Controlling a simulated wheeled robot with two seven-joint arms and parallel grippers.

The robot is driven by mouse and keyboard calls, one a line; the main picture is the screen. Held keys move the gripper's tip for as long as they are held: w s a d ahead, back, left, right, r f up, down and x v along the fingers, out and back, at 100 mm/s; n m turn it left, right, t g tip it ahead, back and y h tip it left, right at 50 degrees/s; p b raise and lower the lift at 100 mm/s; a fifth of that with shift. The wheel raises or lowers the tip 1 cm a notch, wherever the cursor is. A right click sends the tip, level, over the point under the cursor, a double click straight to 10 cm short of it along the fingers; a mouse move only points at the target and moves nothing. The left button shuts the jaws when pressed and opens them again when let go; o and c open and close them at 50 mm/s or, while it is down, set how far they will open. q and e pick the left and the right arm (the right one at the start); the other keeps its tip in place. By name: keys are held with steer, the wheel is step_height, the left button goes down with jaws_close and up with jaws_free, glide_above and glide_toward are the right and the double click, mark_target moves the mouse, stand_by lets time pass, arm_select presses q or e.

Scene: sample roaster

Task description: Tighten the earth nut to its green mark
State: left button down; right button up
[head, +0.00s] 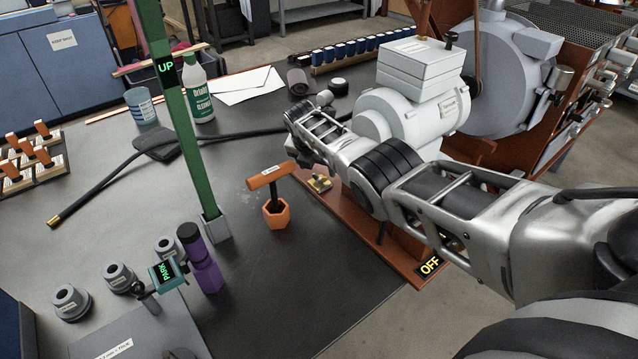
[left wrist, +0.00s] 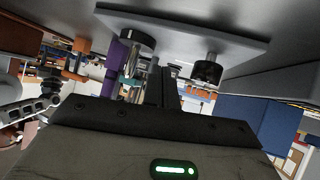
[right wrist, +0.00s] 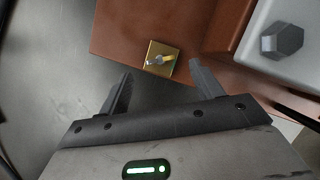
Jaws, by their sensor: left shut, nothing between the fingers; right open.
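The earth nut (right wrist: 157,62) is a small grey metal piece on a square brass plate (right wrist: 152,49), with a short yellow piece beside it. The plate lies on the red-brown base and also shows in the head view (head: 319,184). I cannot make out a green mark. My right gripper (right wrist: 160,85) is open, its fingertips apart on the near side of the plate, with nothing between them. In the head view its arm reaches in from the right above the base. My left gripper (left wrist: 164,85) is shut and empty beneath a grey surface; it does not show in the head view.
An orange T-handled tool (head: 268,178) stands in an orange hexagonal holder (head: 277,213). A green post (head: 190,135) marked UP, a purple bottle-like object (head: 204,262) and a teal PARK tag (head: 168,273) stand to its left. The grey motor housing (head: 420,105) rises behind my right arm.

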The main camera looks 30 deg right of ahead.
mark_target(320, 175)
arm_select(q)
steer(key=f+b, duration=0.2)
steer(key=b, duration=0.1)
steer(key=shift+d+f+b, duration=0.1)
steer(key=shift+d+b, duration=0.15)
steer(key=shift+b, duration=0.05)
arm_select(e)
steer(key=x, duration=0.3)
steer(key=shift+w+f, duration=0.1)
steer(key=shift+f, duration=0.3)
arm_select(q)
steer(key=shift+f+t+b, duration=0.1)
steer(key=shift+t+b, duration=0.2)
steer(key=shift+b, duration=0.35)
arm_select(e)
steer(key=shift+w+d+f, duration=0.1)
steer(key=shift+d+f, duration=0.15)
steer(key=shift+f, duration=0.05)
arm_select(q)
steer(key=shift+w, duration=0.1)
